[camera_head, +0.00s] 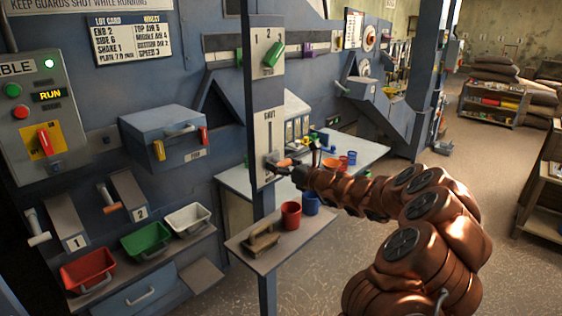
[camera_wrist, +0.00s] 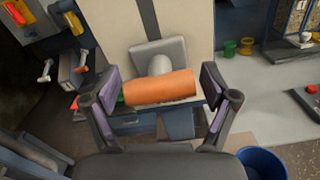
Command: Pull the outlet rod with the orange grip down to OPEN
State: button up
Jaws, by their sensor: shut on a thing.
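The outlet rod's orange grip (camera_head: 283,163) sticks out from the lower part of an upright pale plate (camera_head: 269,128) on a blue post. The plate reads SHUT near its top, above a vertical slot. Any OPEN mark is not readable. My gripper (camera_head: 290,166) is at the grip, low on the plate. In the wrist view the orange grip (camera_wrist: 160,87) lies crosswise on a grey stub and square block (camera_wrist: 158,55).
A small table (camera_head: 262,262) below holds a brush (camera_head: 262,241), a red cup (camera_head: 291,215) and a blue cup (camera_head: 311,203). Red, green and white bins stand on a shelf at left. A green-handled lever (camera_head: 273,55) is above the plate.

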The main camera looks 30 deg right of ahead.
jog(key=shift+a+f, duration=0.1)
jog(key=shift+f, duration=0.3)
jog(key=o, duration=1.5)
jog(key=shift+r, duration=0.1)
jog(key=shift+s, duration=0.1)
jog(key=shift+s+d+r, duration=0.1)
jog(key=shift+s+d, duration=0.15)
jog(key=v, duration=1.1)
jog(key=shift+s, duration=0.15)
jog(key=shift+a, duration=0.1)
